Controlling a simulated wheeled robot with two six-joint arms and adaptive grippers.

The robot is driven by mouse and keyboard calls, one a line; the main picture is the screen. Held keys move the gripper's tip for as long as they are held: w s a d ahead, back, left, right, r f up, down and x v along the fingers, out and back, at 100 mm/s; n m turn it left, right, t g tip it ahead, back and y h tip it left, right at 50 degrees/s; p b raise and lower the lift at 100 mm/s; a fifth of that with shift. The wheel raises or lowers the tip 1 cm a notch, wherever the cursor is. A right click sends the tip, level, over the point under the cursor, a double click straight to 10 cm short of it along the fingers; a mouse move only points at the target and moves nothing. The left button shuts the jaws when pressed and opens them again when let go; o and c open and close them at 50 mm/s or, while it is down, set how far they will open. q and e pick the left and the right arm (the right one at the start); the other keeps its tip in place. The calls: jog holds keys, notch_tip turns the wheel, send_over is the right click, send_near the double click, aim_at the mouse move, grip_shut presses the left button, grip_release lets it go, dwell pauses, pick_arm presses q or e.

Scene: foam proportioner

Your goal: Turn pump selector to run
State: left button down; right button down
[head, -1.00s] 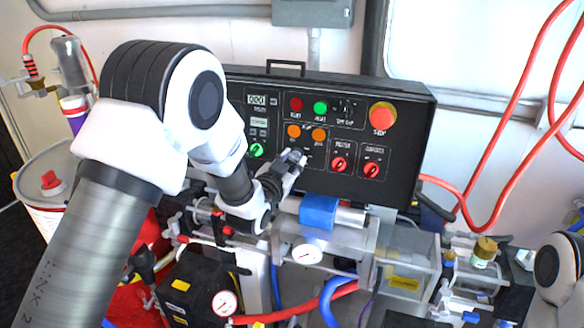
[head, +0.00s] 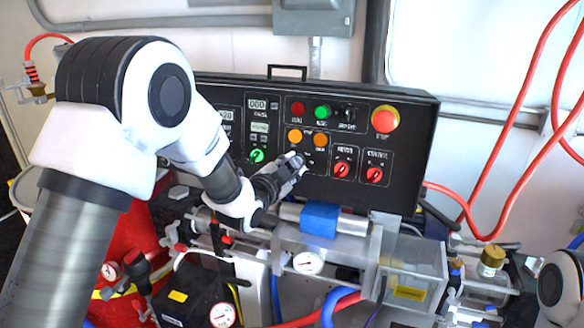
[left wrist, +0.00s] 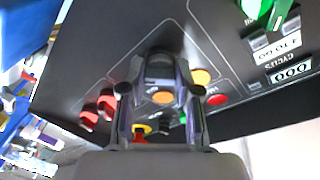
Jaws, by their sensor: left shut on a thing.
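The black control panel (head: 330,191) stands upright at the back. My left gripper (head: 292,164) is at its face, just below two orange buttons (head: 294,136). In the left wrist view the fingers of the left gripper (left wrist: 160,72) are closed around a dark part standing out from the panel, which I take to be the pump selector (left wrist: 160,58). The gripper hides most of it, so its pointer and setting cannot be read. My right gripper is not in view.
Two red knobs (head: 342,170) sit right of my left gripper, and a green knob (head: 256,156) left of it. A red emergency button (head: 385,119) is at upper right. Pipes, a gauge (head: 308,263) and a blue sleeve (head: 320,219) lie close below.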

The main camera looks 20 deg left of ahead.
pick_arm(q)
jog(key=c, duration=0.8)
grip_release()
jog(key=shift+s, duration=0.1)
jog(key=s, duration=0.4)
jog(key=s+a, duration=0.1)
jog(key=s, duration=0.3)
jog(key=s+a, duration=0.1)
jog(key=s, duration=0.2)
jog(key=shift+s+r, duration=0.35)
jog(key=shift+s, duration=0.05)
